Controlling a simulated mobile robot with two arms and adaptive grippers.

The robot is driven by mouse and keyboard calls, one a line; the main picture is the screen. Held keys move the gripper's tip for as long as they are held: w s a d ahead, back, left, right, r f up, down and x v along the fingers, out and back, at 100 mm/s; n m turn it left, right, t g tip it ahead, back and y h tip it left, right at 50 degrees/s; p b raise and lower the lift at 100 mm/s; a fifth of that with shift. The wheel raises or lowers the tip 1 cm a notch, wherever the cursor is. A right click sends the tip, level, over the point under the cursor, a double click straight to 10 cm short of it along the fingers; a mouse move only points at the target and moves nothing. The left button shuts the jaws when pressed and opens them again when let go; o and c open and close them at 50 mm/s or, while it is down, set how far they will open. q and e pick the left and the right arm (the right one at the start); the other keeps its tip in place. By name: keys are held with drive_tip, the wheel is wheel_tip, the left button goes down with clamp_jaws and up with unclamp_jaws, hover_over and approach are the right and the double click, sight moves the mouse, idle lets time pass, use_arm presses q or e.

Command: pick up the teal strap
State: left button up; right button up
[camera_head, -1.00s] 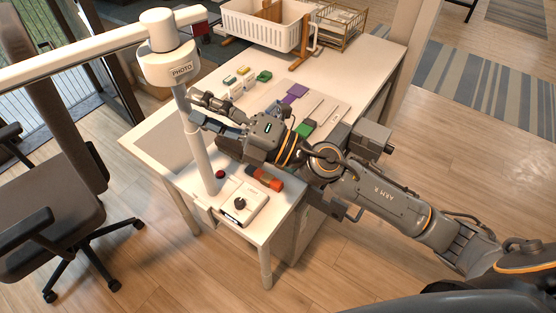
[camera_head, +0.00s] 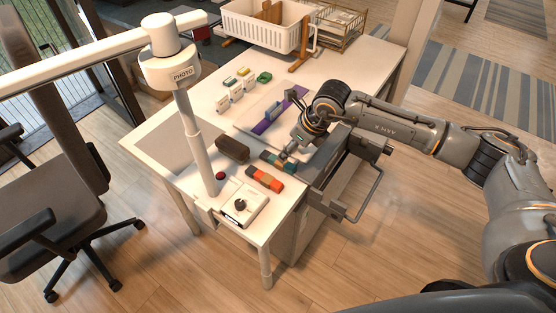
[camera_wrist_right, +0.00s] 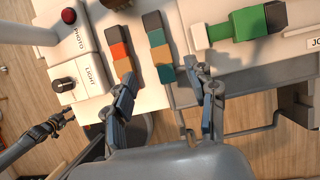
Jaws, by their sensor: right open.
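The teal strap (camera_head: 278,160) lies on the near part of the white table. In the right wrist view the teal strap (camera_wrist_right: 160,52) shows black, teal and orange bands. My right gripper (camera_wrist_right: 166,76) is open, its fingers spread either side of the strap's lower teal end; I cannot tell their height above it.
A red-orange strap (camera_head: 265,178) lies close beside the teal one. A dark block (camera_head: 232,149) lies to its left. A control box (camera_head: 243,204) and lamp post (camera_head: 199,150) stand near. A green piece (camera_wrist_right: 238,26) and purple strap (camera_head: 263,126) lie beyond.

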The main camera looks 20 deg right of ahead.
sight(278, 162)
drive_tip(key=x, duration=0.3)
drive_tip(key=shift+p+x, duration=0.9)
drive_tip(key=shift+x, duration=1.7)
drive_tip(key=shift+w, duration=0.15)
drive_tip(key=shift+c, duration=0.4)
clamp_jaws()
